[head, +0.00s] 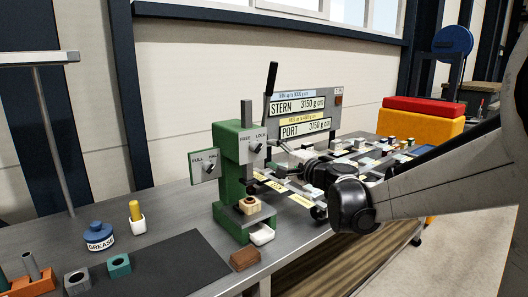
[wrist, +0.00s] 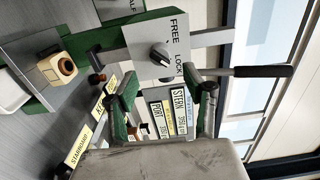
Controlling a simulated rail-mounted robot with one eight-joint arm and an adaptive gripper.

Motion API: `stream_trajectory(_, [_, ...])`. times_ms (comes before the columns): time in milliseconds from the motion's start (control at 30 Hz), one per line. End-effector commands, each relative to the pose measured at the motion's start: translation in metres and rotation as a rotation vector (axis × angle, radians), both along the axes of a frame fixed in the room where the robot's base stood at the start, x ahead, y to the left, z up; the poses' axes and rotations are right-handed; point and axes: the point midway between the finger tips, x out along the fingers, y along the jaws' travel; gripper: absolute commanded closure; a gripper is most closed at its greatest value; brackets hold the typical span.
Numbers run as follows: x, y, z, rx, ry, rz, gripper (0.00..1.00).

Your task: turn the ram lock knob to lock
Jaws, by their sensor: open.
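The ram lock knob (wrist: 160,56) is a black round knob on a grey plate marked FREE and LOCK. In the head view the knob (head: 257,147) sits at the upper front of a green press (head: 229,170). Its pale pointer mark is too small for me to tell which word it points to. My gripper (wrist: 163,93) is open and empty. Its two fingers reach toward the plate, one to each side of the knob in the wrist view, with the tips apart from it. In the head view my arm comes in from the right and partly hides the bench behind.
A lever with a black handle (head: 271,77) rises beside the plate. STERN and PORT display boards (head: 305,117) stand behind. A second plate with a FULL label (head: 204,167) juts left. A grease tin (head: 98,237) stands left.

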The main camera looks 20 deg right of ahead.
Motion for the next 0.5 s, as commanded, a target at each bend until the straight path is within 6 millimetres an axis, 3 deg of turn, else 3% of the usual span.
stream_trajectory(200, [-0.032,-0.014,0.0,0.0,0.0,-0.003,0.54])
stream_trajectory(500, [-0.044,-0.019,0.0,0.0,0.0,0.0,0.54])
